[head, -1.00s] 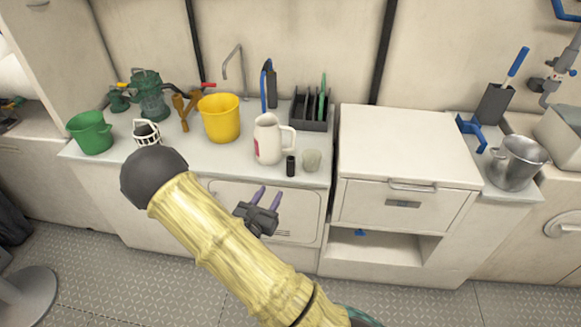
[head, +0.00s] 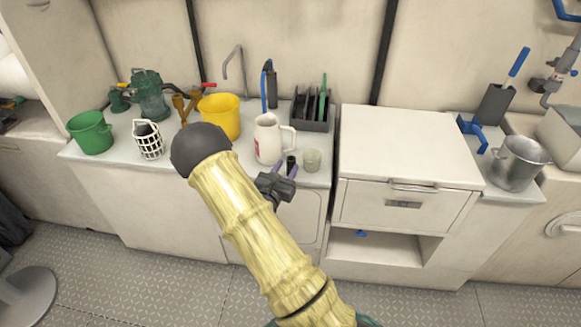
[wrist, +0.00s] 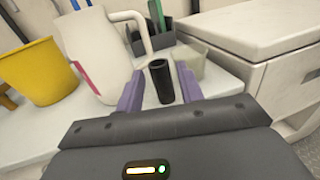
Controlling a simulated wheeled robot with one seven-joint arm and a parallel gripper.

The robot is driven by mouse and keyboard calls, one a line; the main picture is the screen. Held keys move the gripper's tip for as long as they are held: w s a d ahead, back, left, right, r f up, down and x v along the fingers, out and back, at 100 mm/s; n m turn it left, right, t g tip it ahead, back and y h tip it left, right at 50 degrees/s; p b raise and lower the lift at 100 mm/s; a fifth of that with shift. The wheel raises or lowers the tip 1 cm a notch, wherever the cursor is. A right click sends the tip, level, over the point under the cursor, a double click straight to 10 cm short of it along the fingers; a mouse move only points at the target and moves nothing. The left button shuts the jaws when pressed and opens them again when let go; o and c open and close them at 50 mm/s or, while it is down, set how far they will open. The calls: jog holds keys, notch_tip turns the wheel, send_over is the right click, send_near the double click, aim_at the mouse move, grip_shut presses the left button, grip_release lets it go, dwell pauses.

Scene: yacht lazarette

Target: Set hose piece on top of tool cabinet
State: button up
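The hose piece (wrist: 160,82) is a short black hollow cylinder standing upright near the counter's front edge. It also shows in the head view (head: 291,164), in front of the white jug. My gripper (wrist: 160,92) is open, with its purple fingers on either side of the hose piece; I cannot tell whether they touch it. In the head view my gripper (head: 286,170) is at the counter's front edge. The tool cabinet (head: 405,145) is the white box with a drawer to the right, and its flat top is bare.
A white jug (head: 268,138) stands just behind the hose piece, and a small translucent cup (head: 312,160) stands close at its right. A dark organizer (head: 312,110), a yellow bucket (head: 220,117), a white basket (head: 148,142) and a green bucket (head: 91,132) are also on the counter.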

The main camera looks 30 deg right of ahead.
aim_at(289, 162)
jog(key=shift+x, duration=2.55)
jog(key=shift+w+f, duration=0.1)
jog(key=shift+f, duration=0.05)
grip_shut()
notch_tip(289, 162, up, 10)
jog(key=shift+a+r+p, duration=0.1)
jog(key=shift+p, duration=0.5)
